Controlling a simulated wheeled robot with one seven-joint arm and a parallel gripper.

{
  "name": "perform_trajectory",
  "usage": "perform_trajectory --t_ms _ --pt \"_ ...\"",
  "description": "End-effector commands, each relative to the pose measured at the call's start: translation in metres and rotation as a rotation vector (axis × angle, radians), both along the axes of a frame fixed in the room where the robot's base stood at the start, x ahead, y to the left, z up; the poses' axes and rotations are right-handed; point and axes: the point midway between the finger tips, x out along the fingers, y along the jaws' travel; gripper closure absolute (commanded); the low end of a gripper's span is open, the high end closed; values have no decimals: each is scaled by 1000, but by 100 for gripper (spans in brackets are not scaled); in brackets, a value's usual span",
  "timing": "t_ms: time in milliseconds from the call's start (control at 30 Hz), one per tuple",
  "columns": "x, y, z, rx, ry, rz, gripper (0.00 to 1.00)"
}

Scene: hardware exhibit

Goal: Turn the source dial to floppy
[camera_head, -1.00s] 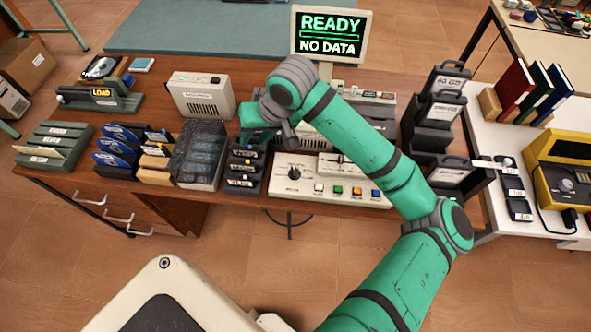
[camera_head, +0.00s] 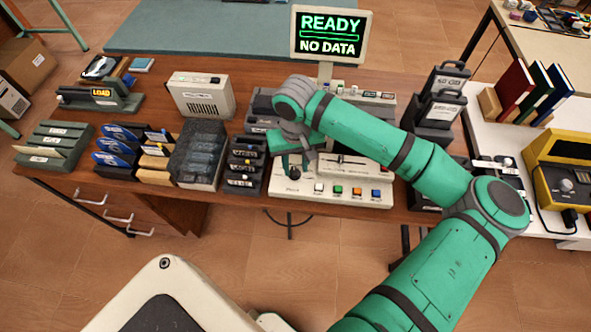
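The white control panel (camera_head: 330,196) stands at the table's front edge, with several coloured push buttons along its front. Before my arm moved, a dark source dial showed at the panel's left part. Now my gripper (camera_head: 293,168) is over that spot, pointing down, and its fingers and the dial are hard to tell apart. Whether the fingers touch the dial, and where its pointer stands, I cannot see.
A black cassette rack (camera_head: 243,167) stands just left of the panel. A clear-lidded disk box (camera_head: 200,155) is further left. Black cartridges (camera_head: 440,105) stand upright to the right, near my arm. A yellow device (camera_head: 563,185) sits on the white side table.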

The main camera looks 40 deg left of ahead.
Motion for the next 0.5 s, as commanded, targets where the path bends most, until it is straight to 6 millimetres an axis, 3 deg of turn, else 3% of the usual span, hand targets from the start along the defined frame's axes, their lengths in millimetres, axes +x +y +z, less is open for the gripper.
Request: perform_trajectory --t_ms 200,500 --pt "0 0 -25 1 1 1 70" --pt "0 0 -32 1 0 1 70"
